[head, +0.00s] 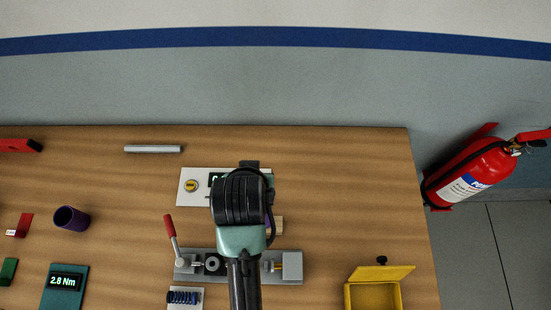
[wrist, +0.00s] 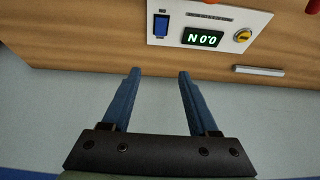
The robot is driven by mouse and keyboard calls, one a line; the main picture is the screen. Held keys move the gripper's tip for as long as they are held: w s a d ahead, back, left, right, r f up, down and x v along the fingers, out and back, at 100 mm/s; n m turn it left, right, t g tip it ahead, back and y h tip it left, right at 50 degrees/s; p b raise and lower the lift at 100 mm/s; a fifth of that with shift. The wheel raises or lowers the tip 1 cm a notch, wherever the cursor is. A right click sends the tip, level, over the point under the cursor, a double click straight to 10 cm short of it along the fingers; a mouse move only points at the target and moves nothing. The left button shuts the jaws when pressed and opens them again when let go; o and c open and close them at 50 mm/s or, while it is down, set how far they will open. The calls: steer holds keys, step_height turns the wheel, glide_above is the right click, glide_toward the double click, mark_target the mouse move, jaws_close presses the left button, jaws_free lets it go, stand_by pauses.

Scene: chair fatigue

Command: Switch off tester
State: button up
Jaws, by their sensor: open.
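The tester's white panel (head: 198,200) lies on the wooden table, partly hidden under my arm in the head view. In the wrist view the panel (wrist: 215,14) is upside down at the top edge. It has a blue rocker switch (wrist: 161,25), a lit green display (wrist: 202,37) reading 0.0 N, and a yellow round knob (wrist: 242,35), which also shows in the head view (head: 191,186). My gripper (wrist: 160,72) is open and empty, its fingertips apart from the panel, below the switch in the picture. The head view hides the switch and my fingers.
A grey fixture (head: 291,265) with a red-handled lever (head: 170,227) stands in front of the panel. A silver bar (head: 153,149) lies behind left. A yellow open box (head: 374,296) is front right, a purple cup (head: 71,218) left. A fire extinguisher (head: 470,173) hangs beyond the table's right edge.

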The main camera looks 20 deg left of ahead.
steer(key=shift+g, duration=0.6)
steer(key=x, duration=0.4)
steer(key=s+x, duration=0.1)
steer(key=x, duration=0.4)
steer(key=s+d+f+p+x, duration=0.1)
steer(key=x, duration=0.4)
steer(key=shift+d, duration=0.1)
steer(key=shift+s, duration=0.1)
jaws_close()
